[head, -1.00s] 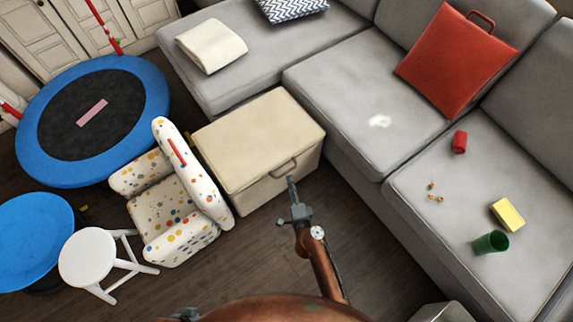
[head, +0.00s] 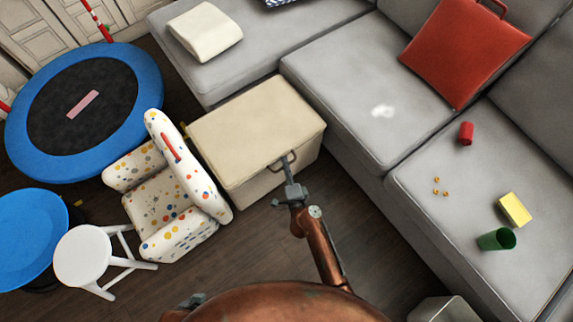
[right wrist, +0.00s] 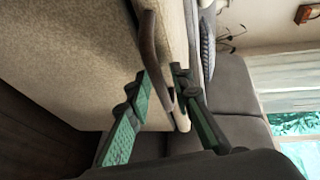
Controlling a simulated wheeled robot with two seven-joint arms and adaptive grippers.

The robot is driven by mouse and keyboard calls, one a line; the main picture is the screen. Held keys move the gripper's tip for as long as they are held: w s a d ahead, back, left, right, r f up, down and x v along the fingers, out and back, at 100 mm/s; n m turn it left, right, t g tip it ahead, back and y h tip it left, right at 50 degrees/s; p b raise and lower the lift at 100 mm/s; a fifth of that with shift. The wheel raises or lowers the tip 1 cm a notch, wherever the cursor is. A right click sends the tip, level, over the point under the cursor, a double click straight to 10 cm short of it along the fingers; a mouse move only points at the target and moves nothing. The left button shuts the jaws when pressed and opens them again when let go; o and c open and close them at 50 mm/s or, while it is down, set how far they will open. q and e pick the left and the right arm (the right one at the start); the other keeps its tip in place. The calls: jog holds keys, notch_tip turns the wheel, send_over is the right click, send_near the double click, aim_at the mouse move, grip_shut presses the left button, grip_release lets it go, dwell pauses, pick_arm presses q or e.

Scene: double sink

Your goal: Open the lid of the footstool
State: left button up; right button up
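The footstool (head: 256,130) is a beige box with its lid down flat, between the spotted armchair and the grey sofa. A dark handle (head: 277,165) sits on its near side, by the lid's edge; the handle also shows in the right wrist view (right wrist: 150,50). My right gripper (head: 289,160) is at the handle. In the right wrist view its two fingers (right wrist: 160,78) are apart, with part of the handle between them. I cannot tell whether either finger touches it. Of my left gripper, only a grey-green piece shows at the bottom edge of the head view; its fingers are hidden.
The spotted armchair (head: 160,195) stands close to the footstool's left side. The grey sofa (head: 345,75) borders it behind and right. A white stool (head: 83,255) and blue trampoline (head: 40,145) are further left. Bare floor lies in front of the footstool.

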jog(key=shift+d, duration=0.1)
grip_shut()
dwell(0.4)
